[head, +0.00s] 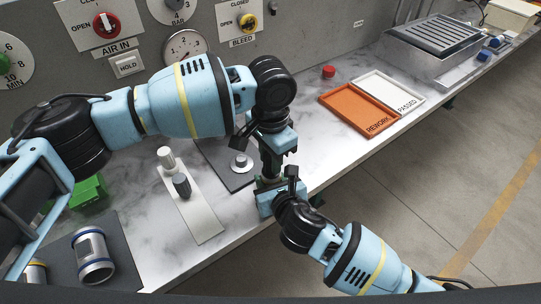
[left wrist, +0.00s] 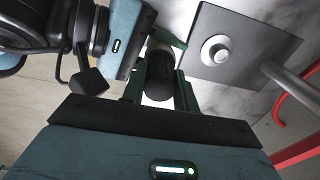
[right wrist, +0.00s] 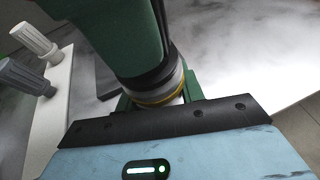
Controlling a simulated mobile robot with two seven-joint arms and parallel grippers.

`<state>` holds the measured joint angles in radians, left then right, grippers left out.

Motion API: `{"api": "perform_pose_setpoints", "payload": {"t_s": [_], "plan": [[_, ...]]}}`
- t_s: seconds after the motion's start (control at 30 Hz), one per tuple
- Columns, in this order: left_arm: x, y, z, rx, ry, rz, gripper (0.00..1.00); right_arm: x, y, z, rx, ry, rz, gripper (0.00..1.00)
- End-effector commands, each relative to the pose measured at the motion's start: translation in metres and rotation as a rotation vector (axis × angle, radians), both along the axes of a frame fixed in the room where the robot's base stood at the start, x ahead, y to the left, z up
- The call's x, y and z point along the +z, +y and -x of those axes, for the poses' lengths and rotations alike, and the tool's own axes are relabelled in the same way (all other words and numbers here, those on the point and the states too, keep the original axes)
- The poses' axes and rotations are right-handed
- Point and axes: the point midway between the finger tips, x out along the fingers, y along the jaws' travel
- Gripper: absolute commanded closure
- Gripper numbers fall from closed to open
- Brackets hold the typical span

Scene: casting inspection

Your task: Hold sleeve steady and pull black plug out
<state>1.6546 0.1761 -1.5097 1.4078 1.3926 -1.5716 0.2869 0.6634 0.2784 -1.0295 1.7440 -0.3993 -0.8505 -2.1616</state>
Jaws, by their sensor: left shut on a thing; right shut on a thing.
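My left gripper (head: 270,170) points down from above and is shut on the black plug (left wrist: 160,80), whose round dark end shows between the green fingers in the left wrist view. My right gripper (head: 272,187) comes from the lower right and is shut on the sleeve (right wrist: 166,92). The sleeve shows a silver wall and a yellow band in the right wrist view. The left gripper's green fingers are directly above it, with a black ring between. The two grippers meet close together near the bench's front edge. How deep the plug sits in the sleeve is hidden.
A dark plate with a round stud (head: 240,163) and a white strip (head: 203,223) with two knobbed gauges lie left of the grippers. A blue-banded sleeve (head: 93,258) lies on a dark mat. An orange tray (head: 345,113), a white tray (head: 404,104) and a red cap (head: 329,72) are farther right.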

Motion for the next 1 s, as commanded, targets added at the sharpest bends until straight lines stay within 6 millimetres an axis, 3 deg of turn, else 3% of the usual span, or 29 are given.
{"api": "perform_pose_setpoints", "payload": {"t_s": [0.1, 1.0], "plan": [[-0.003, 0.0, 0.001, -0.001, 0.004, -0.001, 0.98, -0.007, -0.001, 0.002, -0.001, 0.014, 0.005, 0.98], [0.023, 0.0, -0.001, 0.0, 0.002, 0.0, 0.98, -0.011, -0.001, 0.004, -0.002, 0.022, 0.008, 0.98]]}}
